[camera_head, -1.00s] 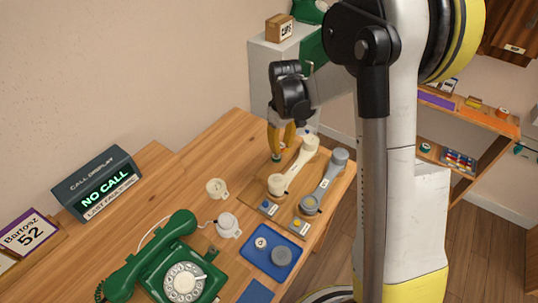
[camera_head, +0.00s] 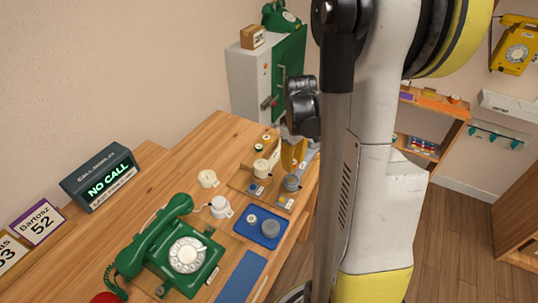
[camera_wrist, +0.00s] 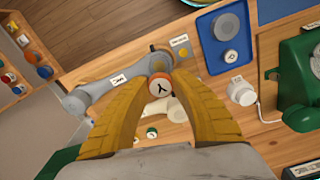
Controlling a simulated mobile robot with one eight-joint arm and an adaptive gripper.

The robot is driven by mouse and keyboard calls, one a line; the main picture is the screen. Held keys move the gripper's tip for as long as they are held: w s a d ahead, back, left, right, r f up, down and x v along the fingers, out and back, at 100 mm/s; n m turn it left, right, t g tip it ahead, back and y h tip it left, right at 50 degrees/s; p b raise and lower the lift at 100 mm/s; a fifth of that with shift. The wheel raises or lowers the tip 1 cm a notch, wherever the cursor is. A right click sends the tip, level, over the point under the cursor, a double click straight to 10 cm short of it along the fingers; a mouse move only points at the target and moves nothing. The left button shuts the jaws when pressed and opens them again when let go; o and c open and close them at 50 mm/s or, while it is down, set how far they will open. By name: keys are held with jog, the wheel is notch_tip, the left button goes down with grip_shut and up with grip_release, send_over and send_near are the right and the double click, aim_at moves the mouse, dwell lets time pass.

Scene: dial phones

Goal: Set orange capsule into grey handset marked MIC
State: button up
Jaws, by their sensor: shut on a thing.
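My gripper (camera_wrist: 160,90) is shut on the orange capsule (camera_wrist: 159,90), which has an orange rim and a pale face with a dark Y-shaped mark. The grey handset (camera_wrist: 97,88) lies beyond the fingers in the wrist view, with a small label too blurred to read surely. Its round cup (camera_wrist: 160,62) is just beyond the capsule, partly hidden by it; I cannot tell whether they touch. In the head view my gripper (camera_head: 293,157) is over the grey handset (camera_head: 292,183), hiding part of it; the capsule is hidden there.
A cream handset (camera_head: 262,167) lies left of the grey one. A blue tray (camera_head: 243,232) holds round parts. Small capsules (camera_head: 259,148) sit behind the handsets. A green phone (camera_head: 190,254) and white cups (camera_head: 220,207) stand nearby. The table's right edge is close.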

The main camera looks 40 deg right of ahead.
aim_at(292, 180)
jog(key=shift+s+f, duration=0.1)
jog(key=shift+s, duration=0.1)
jog(key=shift+w+d+f+b, duration=0.1)
jog(key=shift+d+f+b, duration=0.05)
jog(key=shift+f+b, duration=1.9)
jog(key=shift+f, duration=0.75)
jog(key=shift+f+b, duration=0.6)
jog(key=shift+b, duration=0.15)
jog(key=o, duration=1.1)
jog(key=shift+r, duration=0.1)
notch_tip(292, 180, up, 12)
